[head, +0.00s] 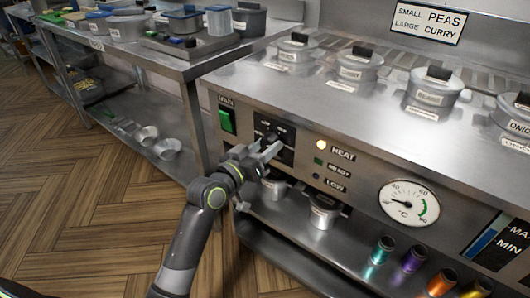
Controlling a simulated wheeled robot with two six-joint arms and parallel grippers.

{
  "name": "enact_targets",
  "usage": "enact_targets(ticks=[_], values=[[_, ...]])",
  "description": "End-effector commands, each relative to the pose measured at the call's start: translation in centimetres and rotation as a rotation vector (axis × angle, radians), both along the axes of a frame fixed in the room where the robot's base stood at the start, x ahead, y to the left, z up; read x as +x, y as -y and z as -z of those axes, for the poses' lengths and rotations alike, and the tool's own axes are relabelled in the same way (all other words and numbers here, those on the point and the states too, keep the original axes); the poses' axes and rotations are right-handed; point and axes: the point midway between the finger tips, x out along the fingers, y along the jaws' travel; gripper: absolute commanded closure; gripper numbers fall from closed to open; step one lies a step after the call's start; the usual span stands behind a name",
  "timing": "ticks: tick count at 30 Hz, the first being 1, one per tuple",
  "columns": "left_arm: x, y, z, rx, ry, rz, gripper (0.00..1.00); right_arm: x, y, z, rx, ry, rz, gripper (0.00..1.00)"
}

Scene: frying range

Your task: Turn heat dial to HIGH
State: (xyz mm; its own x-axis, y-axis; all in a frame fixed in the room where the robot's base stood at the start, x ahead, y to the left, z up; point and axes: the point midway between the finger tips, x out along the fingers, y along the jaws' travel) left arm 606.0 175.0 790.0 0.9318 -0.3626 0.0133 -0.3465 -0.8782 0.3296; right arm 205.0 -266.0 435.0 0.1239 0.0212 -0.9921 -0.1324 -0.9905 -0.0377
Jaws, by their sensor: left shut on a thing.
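The heat dial (273,138) is a dark knob on a black plate on the range's front panel, left of the HEAT label. My left gripper (268,152) is at the dial, with its fingers shut on it and covering much of it. The dial's exact pointer position is hidden by the fingers. The HEAT lamp (321,144) glows pale yellow. The READY lamp (318,161) is dark green and the LOW lamp (316,177) is dark. My right gripper does not show.
A temperature gauge (408,204) is to the right. Lidded pots (361,66) stand on the range top. A shelf below holds small pots (323,212) and coloured shakers (412,258). A steel side table (150,50) stands left.

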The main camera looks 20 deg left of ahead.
Motion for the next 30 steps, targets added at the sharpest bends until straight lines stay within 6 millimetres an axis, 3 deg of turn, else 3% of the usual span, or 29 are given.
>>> enact_targets(ticks=[15, 30], values=[[0.0, -0.1, 0.4, 0.375, 0.129, 0.002, 0.8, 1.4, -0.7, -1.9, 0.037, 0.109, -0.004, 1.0], [0.0, -0.1, 0.2, 0.481, 0.167, 0.002, 0.8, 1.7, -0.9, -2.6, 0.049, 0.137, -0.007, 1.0]])
